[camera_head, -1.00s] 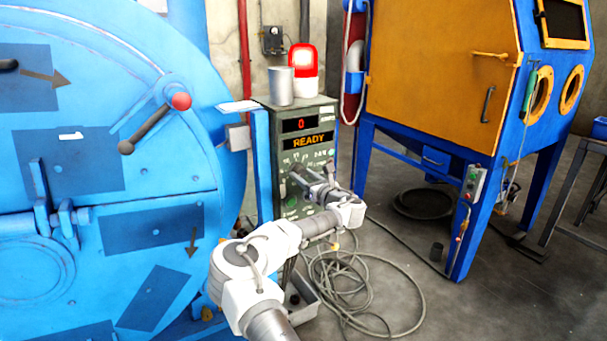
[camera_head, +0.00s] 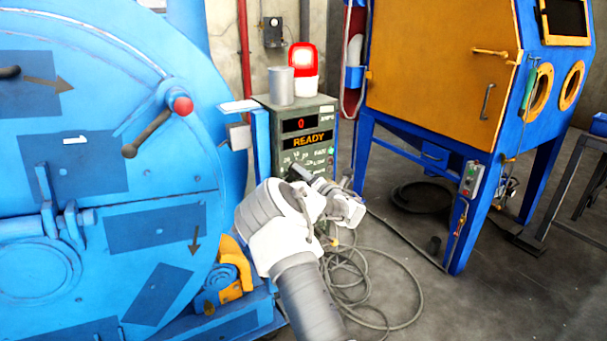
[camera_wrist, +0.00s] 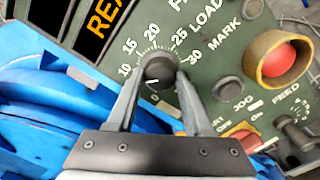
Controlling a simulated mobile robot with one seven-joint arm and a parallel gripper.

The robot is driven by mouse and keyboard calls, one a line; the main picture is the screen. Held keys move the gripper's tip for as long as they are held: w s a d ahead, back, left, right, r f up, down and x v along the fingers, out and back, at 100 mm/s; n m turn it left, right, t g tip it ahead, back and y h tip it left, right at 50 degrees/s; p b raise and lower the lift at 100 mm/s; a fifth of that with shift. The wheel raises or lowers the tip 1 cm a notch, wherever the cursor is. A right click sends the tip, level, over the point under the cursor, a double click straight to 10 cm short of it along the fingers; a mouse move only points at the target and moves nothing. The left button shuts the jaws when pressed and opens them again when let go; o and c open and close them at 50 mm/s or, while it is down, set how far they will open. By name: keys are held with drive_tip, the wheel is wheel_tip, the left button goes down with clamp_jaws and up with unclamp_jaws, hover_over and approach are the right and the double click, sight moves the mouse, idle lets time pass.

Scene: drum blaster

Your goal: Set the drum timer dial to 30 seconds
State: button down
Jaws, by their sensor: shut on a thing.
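The timer dial (camera_wrist: 158,70) is a dark round knob on the green control panel, with printed numbers from 10 to 30 around it in the wrist view. Its white pointer mark faces lower left, on the low side of the scale, away from the 30. My gripper (camera_wrist: 160,76) is shut on the dial, one finger on each side of it. The fingers hide part of the scale. In the head view my gripper (camera_head: 297,174) is at the control box (camera_head: 285,133) and my arm hides the dial. The box's displays read 0 and READY.
A red button with a yellow collar (camera_wrist: 283,60) and a small dark knob (camera_wrist: 227,89) sit near the dial. The blue drum (camera_head: 100,170) stands left of the box. A blue and orange cabinet (camera_head: 440,80) stands right. Coiled hose (camera_head: 375,290) lies on the floor.

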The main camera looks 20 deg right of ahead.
drive_tip(key=shift+m+p, duration=2.5)
drive_tip(key=shift+m, duration=14.7)
drive_tip(key=shift+f, duration=0.1)
drive_tip(key=shift+c, duration=1.6)
unclamp_jaws()
